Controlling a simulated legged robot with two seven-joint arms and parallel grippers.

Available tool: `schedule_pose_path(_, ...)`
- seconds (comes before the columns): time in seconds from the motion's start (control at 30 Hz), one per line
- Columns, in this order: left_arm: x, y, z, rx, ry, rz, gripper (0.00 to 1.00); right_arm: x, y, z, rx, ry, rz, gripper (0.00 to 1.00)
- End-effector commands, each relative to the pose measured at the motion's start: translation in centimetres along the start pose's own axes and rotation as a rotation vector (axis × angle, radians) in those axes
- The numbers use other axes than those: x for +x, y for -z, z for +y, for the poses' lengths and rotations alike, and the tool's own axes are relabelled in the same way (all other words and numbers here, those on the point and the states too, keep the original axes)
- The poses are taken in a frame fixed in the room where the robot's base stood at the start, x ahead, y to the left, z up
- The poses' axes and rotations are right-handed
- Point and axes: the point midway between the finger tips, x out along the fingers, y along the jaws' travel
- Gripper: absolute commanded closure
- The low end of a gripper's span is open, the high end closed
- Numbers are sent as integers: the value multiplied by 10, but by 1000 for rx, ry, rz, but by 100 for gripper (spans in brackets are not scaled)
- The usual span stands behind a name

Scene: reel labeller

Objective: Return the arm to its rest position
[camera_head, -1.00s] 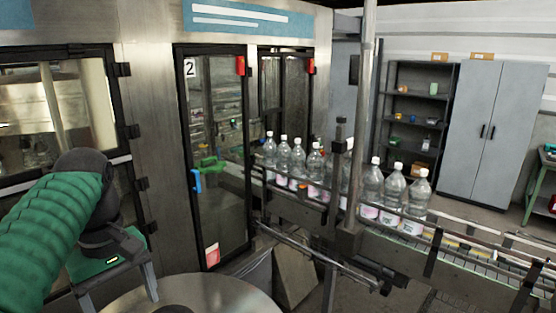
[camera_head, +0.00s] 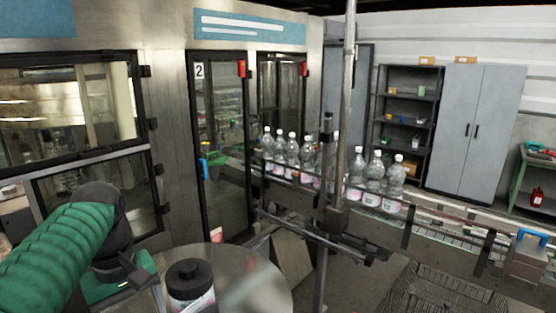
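My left arm (camera_head: 60,255) comes in from the lower left in a ribbed green sleeve with a black wrist. My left gripper (camera_head: 132,276) is black and points down at a small stand with a green top (camera_head: 105,290). I cannot tell whether it touches the stand, or whether its fingers are open or shut. No held object shows. My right arm and gripper are out of view.
A round table (camera_head: 245,285) at the bottom carries a dark-capped container (camera_head: 190,285). A machine with a glass door (camera_head: 225,150) stands behind. Clear bottles (camera_head: 358,175) stand on a conveyor (camera_head: 430,235) running to the right. Shelves (camera_head: 405,115) and a grey cabinet (camera_head: 475,130) are at the back.

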Motion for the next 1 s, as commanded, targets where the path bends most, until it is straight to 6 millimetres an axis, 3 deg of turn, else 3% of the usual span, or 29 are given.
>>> schedule_pose_path(0.37, 113, -28, 8, 290, -41, 66, 22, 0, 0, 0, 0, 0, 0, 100)
schedule_pose_path(0.6, 203, -77, -4, 550, -63, 130, 22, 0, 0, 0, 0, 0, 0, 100)
schedule_pose_path(0.8, 258, -131, -32, 759, -77, 188, 22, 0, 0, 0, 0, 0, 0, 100)
schedule_pose_path(0.87, 292, -126, -29, 753, -79, 195, 22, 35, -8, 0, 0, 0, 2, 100)
schedule_pose_path(1.0, 323, -126, -30, 750, -79, 195, 22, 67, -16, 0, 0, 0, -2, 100)
